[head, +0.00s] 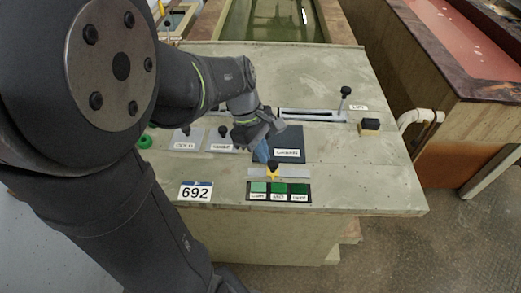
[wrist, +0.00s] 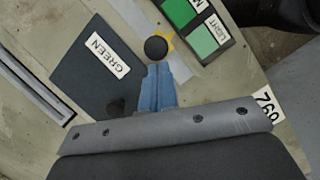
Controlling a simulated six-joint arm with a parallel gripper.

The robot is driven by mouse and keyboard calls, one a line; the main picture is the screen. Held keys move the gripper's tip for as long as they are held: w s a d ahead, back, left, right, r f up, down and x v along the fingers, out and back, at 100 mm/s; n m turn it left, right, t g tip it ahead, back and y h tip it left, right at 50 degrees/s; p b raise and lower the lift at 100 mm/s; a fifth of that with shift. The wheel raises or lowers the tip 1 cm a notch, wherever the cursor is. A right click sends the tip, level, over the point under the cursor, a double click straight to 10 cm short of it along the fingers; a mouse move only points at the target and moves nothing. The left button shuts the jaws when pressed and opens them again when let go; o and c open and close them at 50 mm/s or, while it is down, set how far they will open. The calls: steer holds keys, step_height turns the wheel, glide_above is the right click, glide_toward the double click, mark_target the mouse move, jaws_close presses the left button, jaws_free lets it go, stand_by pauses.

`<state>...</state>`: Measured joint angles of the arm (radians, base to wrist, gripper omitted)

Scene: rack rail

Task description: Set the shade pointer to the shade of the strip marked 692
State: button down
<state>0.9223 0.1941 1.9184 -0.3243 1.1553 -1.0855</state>
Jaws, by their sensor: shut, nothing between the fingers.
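The shade pointer (head: 272,175) is yellow with a black knob (wrist: 155,48) and sits on a pale rail (head: 254,172). Its tip is near the border between the LIGHT patch (head: 258,187) and the MID patch (head: 279,188); I cannot tell exactly where. A darker third patch (head: 299,188) is to their right. The card marked 692 (head: 195,191) lies left of the patches, with a dark blue band along its top. The shade of that band is hard to judge. My gripper's blue fingers (head: 262,152) are shut and empty, right by the knob; they also show in the wrist view (wrist: 156,80).
A dark plate labelled GREEN (head: 289,153) lies behind the pointer, with grey labelled plates (head: 187,140) to its left. A slotted rail with an upright lever (head: 344,97) is at the back right. A black and yellow block (head: 369,127) stands right. The bench's front right is clear.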

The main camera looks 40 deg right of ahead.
steer(key=shift+s+d, duration=0.5)
steer(key=shift+w, duration=0.1)
steer(key=w, duration=0.1)
steer(key=w+a, duration=0.1)
steer(key=w, duration=0.2)
steer(key=shift+a+r, duration=0.2)
steer(key=shift+r, duration=0.15)
steer(key=d+v, duration=0.1)
steer(key=v, duration=0.8)
steer(key=shift+a+r, duration=0.45)
steer(key=shift+s+f, duration=0.1)
steer(key=shift+f, duration=0.05)
